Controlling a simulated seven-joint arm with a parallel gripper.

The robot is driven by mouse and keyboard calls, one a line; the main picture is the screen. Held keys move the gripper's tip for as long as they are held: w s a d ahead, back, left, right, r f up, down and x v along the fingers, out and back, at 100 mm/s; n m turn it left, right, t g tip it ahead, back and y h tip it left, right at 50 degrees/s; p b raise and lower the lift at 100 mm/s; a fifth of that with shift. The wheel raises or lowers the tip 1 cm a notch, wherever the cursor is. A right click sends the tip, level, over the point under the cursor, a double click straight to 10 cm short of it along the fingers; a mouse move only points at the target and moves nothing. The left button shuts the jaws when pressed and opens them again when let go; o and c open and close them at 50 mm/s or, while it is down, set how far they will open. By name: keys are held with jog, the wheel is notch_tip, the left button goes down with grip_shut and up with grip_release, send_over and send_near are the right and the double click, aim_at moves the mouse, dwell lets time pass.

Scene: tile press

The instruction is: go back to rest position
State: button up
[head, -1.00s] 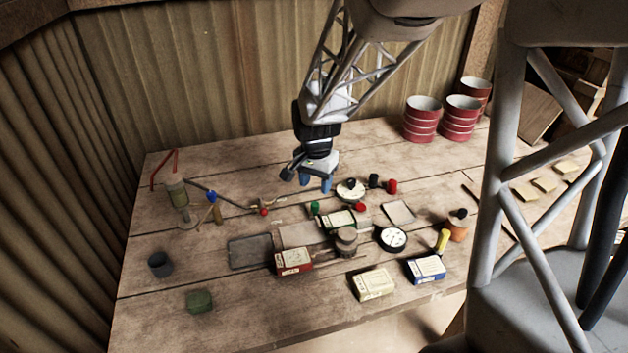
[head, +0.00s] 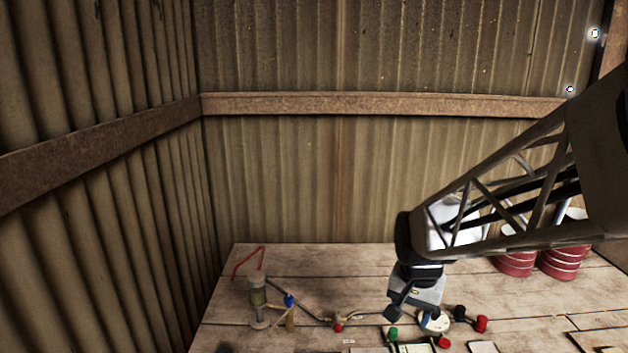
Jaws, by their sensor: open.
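My gripper (head: 412,314) is at the lower right of the head view, above the back part of the wooden table (head: 225,330). Its fingers point down, stand apart and hold nothing that I can see. A round white dial (head: 434,322) shows just behind and beside the fingers. I cannot tell the exact gap between the fingers and the things below.
Red and white drums (head: 514,264) stand at the back right, partly behind my arm. Small red (head: 482,323) and green (head: 393,334) pieces lie near the gripper. The table's front is out of view.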

jog(key=s+r+n, duration=0.2)
jog(key=s+r, duration=0.1)
jog(key=s, duration=0.6)
jog(key=s+r+n+t, duration=0.1)
jog(key=s+r+n, duration=0.2)
jog(key=s, duration=0.6)
jog(key=shift+a+n+t, duration=0.3)
dwell(1.6)
